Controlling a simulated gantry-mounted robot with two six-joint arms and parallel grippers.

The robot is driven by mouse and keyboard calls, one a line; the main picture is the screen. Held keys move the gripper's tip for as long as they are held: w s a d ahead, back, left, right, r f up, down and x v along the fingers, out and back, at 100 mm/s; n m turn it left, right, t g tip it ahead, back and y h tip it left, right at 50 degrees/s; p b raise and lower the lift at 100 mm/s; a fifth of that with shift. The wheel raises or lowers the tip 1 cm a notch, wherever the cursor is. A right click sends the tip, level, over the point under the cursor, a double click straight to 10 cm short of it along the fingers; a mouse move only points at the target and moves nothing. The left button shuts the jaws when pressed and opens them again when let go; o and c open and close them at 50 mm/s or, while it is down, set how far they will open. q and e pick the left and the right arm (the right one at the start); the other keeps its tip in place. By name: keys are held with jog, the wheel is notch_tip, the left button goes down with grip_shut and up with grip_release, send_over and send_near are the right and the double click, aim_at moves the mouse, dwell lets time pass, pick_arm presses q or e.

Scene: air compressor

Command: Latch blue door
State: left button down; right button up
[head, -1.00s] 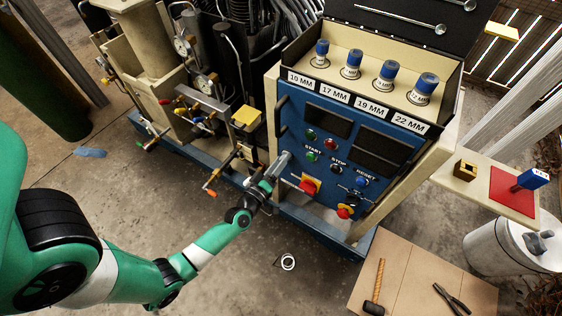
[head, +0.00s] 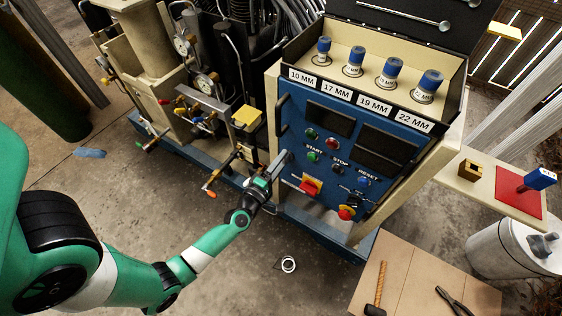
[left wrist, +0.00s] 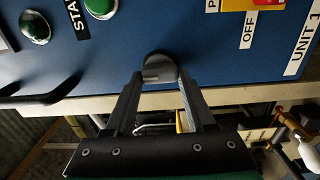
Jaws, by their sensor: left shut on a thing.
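The blue door (head: 318,160) is the control panel front of the compressor cabinet, with buttons and red-yellow switches. It looks to sit flush in its frame. My left gripper (head: 287,156) is at the door's lower left edge. In the left wrist view, my left gripper's fingers (left wrist: 160,84) are shut on a dark round latch knob (left wrist: 159,67) near the door's edge. The fingers cover part of the knob, and its latched or unlatched state is unclear. My right gripper is out of view.
A black bar handle (head: 281,112) runs up the door's left edge. Red-yellow switches (head: 311,185) sit close right of my left gripper. Pipework with an orange-handled valve (head: 210,187) lies to the left. A board with a hammer and pliers (head: 408,285) lies lower right.

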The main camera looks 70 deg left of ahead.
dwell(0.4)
pick_arm(q)
jog(key=shift+c, duration=1.2)
grip_release()
jog(key=p+v, duration=0.1)
jog(key=v, duration=1)
jog(key=shift+s+d+p, duration=0.2)
jog(key=shift+s+p, duration=0.05)
jog(key=shift+p, duration=0.1)
